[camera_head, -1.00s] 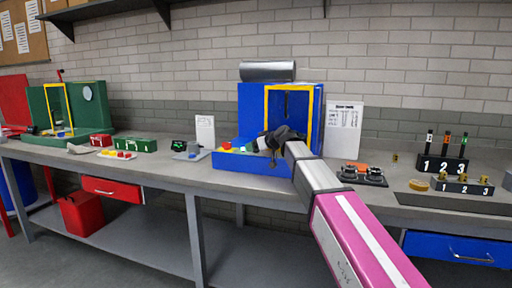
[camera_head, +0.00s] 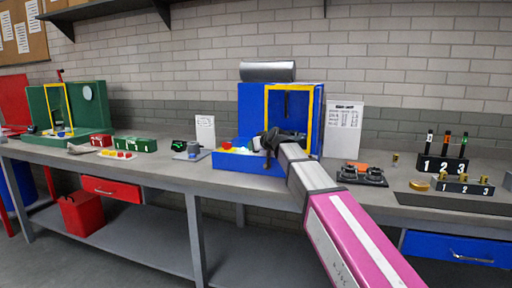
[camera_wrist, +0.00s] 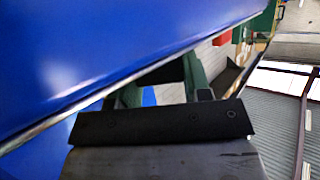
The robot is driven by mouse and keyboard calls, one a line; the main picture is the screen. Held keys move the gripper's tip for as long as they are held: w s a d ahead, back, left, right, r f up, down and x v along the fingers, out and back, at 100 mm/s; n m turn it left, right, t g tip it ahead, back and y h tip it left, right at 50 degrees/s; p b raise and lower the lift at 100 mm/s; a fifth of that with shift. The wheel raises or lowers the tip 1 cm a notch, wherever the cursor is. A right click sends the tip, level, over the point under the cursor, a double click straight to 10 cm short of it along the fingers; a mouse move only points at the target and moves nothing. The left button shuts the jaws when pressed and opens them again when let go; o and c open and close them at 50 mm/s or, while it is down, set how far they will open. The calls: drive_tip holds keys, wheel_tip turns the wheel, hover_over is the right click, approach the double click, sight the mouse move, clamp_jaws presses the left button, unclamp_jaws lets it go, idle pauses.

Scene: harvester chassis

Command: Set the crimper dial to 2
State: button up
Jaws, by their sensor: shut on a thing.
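The blue crimper (camera_head: 312,105) with a yellow frame stands at the back of the bench, with a low blue base (camera_head: 240,162) in front. Small coloured parts, one of them red (camera_head: 228,145), show on the base. My black gripper (camera_head: 268,141) is at the front of the crimper, shut, and it covers the dial, so the dial's setting cannot be read. In the wrist view, a large blue surface (camera_wrist: 90,60) fills the upper left, close to my gripper (camera_wrist: 160,95).
A printed sheet (camera_head: 344,130) stands right of the crimper. A dark tray with two round parts (camera_head: 362,175) and numbered stands (camera_head: 443,165) are farther right. A green machine (camera_head: 85,105) and red and green boxes stand at the left.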

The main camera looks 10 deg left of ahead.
drive_tip(key=m+t+h, duration=0.3)
drive_tip(key=m+h, duration=0.1)
drive_tip(key=shift+m+h, duration=0.4)
drive_tip(key=m+t+h, duration=0.1)
drive_tip(key=m+h, duration=0.3)
drive_tip(key=h, duration=0.1)
drive_tip(key=shift+a+m, duration=0.15)
drive_tip(key=shift+m, duration=0.15)
drive_tip(key=m+h, duration=0.2)
drive_tip(key=h, duration=0.1)
drive_tip(key=m+g+h, duration=0.1)
drive_tip(key=m+h, duration=0.2)
drive_tip(key=shift+w+g, duration=0.1)
drive_tip(key=shift+g, duration=0.2)
drive_tip(key=shift+m+g+h, duration=1.2)
drive_tip(key=shift+m+h, duration=0.5)
drive_tip(key=shift+m, duration=0.3)
drive_tip(key=o, duration=0.9)
drive_tip(key=v, duration=1)
drive_tip(key=shift+s+a+r, duration=0.1)
drive_tip(key=shift+s+a, duration=0.1)
drive_tip(key=shift+s, duration=0.15)
